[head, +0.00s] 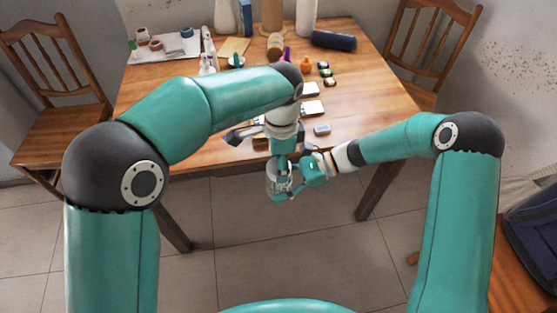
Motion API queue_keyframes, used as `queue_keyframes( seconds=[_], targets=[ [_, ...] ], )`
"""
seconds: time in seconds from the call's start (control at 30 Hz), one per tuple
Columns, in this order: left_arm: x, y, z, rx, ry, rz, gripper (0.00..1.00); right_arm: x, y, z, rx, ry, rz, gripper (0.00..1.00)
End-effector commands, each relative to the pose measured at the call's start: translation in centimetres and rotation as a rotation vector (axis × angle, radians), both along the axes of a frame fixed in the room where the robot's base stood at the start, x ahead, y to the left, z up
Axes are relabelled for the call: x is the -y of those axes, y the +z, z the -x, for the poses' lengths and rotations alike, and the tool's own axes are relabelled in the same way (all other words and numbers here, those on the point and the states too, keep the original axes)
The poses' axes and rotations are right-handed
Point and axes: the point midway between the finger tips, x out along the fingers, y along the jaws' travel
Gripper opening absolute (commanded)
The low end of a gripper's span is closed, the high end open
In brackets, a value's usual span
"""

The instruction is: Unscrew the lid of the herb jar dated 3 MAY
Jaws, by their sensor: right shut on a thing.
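A glass jar (278,182) with pale green contents is held in the air just in front of the table's near edge, about upright. Any date on it is too small to read. My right gripper (292,186) comes in from the right and is shut on the jar's side. My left gripper (281,160) points straight down right above the jar, at its top. The lid is hidden by that gripper, and I cannot tell whether its fingers are closed on it.
Wooden chairs (40,90) stand at both sides. Tiled floor lies below the jar.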

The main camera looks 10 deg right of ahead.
Motion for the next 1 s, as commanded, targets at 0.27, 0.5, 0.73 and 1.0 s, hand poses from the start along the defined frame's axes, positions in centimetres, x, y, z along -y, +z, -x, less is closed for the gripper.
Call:
queue_keyframes(
  seconds=[0.27, 0.5, 0.73, 1.0],
  targets=[
    [-0.07, 0.01, -0.23, 0.006, 0.019, 0.000, 0.16, -0.08, 0.11, 0.22, -0.001, 0.007, -0.005, 0.00],
    [-0.12, 0.04, -0.32, 0.015, 0.370, -0.002, 0.16, -0.11, 0.13, 0.28, -0.001, 0.010, -0.005, 0.00],
    [-0.19, 0.07, -0.39, 0.022, 0.768, -0.005, 0.16, -0.12, 0.15, 0.33, -0.001, 0.012, -0.006, 0.00],
    [0.02, 0.11, -0.37, 0.022, 0.813, -0.005, 0.16, -0.13, 0.13, 0.35, -0.001, 0.013, -0.006, 0.00]
  ],
)
